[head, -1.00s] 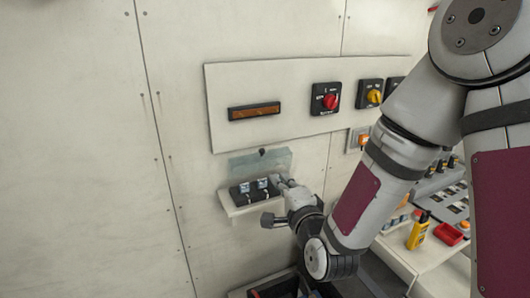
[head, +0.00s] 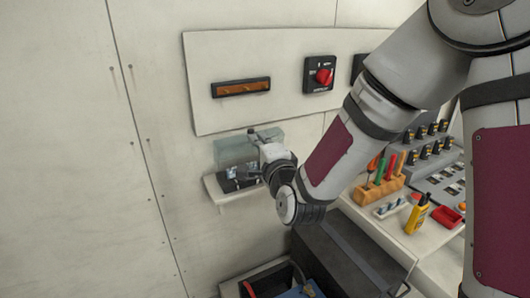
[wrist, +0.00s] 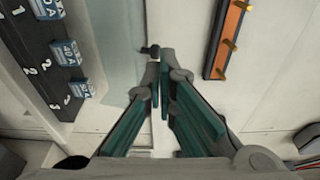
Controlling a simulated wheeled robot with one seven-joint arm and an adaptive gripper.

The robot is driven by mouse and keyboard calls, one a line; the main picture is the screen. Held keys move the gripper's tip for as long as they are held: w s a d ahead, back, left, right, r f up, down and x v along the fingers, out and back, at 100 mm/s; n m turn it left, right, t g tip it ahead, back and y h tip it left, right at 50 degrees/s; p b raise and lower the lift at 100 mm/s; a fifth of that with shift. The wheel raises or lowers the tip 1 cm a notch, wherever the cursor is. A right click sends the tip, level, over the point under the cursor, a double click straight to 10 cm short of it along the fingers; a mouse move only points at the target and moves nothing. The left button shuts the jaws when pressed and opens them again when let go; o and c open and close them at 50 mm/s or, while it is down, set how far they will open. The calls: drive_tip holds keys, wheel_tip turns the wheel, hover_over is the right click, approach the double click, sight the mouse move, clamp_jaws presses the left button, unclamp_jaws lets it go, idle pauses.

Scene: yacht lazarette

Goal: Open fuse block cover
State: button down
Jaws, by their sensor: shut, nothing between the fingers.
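The fuse block (head: 238,184) is a dark strip on a small white wall shelf. Its clear bluish cover (head: 231,151) stands raised above the block, close to the wall. In the wrist view, the numbered block (wrist: 42,62) with blue-labelled fuses is at the left, and the cover (wrist: 118,35) is a pale strip beside it. My gripper (head: 254,140) is at the cover's upper part and hides some of it. In the wrist view my gripper (wrist: 159,66) is shut and empty, its tips close to a small dark knob (wrist: 150,50). I cannot tell whether they touch.
A wall panel above holds an orange-brown bar (head: 241,87) and a red rotary switch (head: 322,75). A bench with tools (head: 380,188) and a yellow bottle (head: 417,214) is at the right. A dark case (head: 345,255) stands below. The left wall is bare.

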sight(251, 130)
drive_tip(key=shift+x, duration=1.9)
